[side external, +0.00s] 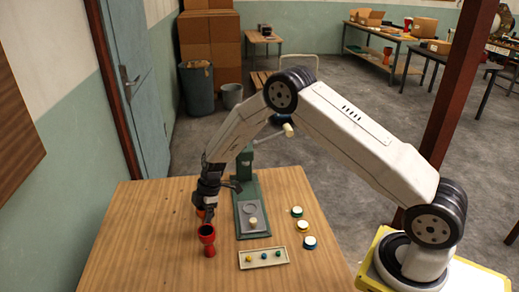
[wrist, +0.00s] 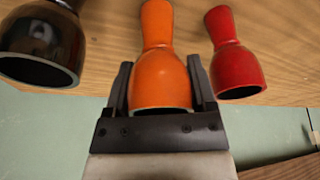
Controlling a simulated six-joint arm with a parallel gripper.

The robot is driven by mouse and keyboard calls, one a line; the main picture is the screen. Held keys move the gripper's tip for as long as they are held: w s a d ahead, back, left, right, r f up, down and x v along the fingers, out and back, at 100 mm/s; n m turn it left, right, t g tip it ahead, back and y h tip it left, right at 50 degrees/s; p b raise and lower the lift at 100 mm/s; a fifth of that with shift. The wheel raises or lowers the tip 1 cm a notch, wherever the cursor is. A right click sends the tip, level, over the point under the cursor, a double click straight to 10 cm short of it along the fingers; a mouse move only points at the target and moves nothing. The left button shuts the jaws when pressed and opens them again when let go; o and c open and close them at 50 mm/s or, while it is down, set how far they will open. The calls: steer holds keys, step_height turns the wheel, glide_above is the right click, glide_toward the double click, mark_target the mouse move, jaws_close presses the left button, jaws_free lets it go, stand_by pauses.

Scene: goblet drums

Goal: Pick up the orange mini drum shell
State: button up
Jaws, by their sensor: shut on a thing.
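The orange mini drum shell (wrist: 160,60) is in the middle of the wrist view, wide open end toward the camera. My gripper (wrist: 160,66) is shut on it, one dark finger on each side of its bowl. I cannot tell there whether the shell touches the table.
A red shell (wrist: 234,55) is close to the right finger; it stands upright on the table (side external: 150,235) in the side view (side external: 207,238). A black shell (wrist: 42,42) is at left. A green press (side external: 250,225), small capped discs (side external: 303,226) and a tray (side external: 263,259) stand right of the gripper.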

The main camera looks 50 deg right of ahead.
steer(key=s+r, duration=1.1)
steer(key=s, duration=0.3)
steer(key=shift+d, duration=0.35)
stand_by(0.3)
